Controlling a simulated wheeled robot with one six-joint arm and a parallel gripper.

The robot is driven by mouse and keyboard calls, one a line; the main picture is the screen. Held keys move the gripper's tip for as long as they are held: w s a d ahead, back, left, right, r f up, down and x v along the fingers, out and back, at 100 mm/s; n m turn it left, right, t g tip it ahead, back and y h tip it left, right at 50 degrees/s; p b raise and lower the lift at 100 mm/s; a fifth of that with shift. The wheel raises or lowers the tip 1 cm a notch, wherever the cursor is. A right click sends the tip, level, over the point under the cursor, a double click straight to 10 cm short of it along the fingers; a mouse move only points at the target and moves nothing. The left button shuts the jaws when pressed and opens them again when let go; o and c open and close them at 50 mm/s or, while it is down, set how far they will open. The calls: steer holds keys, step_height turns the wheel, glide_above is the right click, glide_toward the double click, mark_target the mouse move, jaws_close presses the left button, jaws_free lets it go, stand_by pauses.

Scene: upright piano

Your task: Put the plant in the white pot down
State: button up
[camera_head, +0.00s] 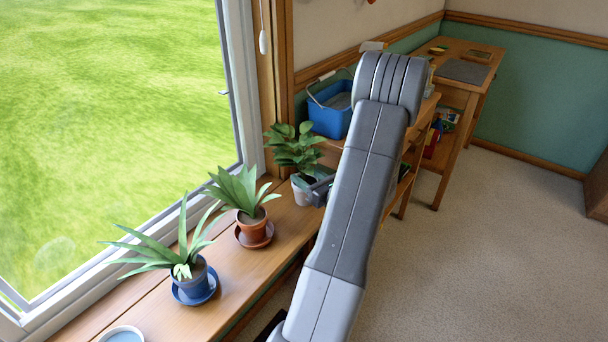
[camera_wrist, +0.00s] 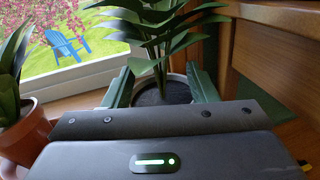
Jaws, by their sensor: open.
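The plant in the white pot (camera_head: 303,192) stands upright on the wooden windowsill (camera_head: 262,270), at the sill's far end by the window frame. Its broad dark green leaves spread above the pot. In the wrist view the plant (camera_wrist: 160,45) rises from dark soil, and the pot's pale rim (camera_wrist: 177,78) shows between my fingers. My gripper (camera_wrist: 160,88) is open, with one finger on each side of the pot. I cannot tell whether either finger touches it. The pot's lower part is hidden behind my gripper's body in the wrist view.
A plant in a terracotta pot (camera_head: 253,225) stands close by on the sill, nearer the camera. A plant in a blue pot (camera_head: 192,275) on a saucer is nearer still. A blue bucket (camera_head: 330,117) sits on the wooden shelf behind. The window is at the left.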

steer(key=v, duration=1)
steer(key=shift+s+d+p, duration=0.2)
steer(key=shift+s+p, duration=0.05)
steer(key=shift+p, duration=0.2)
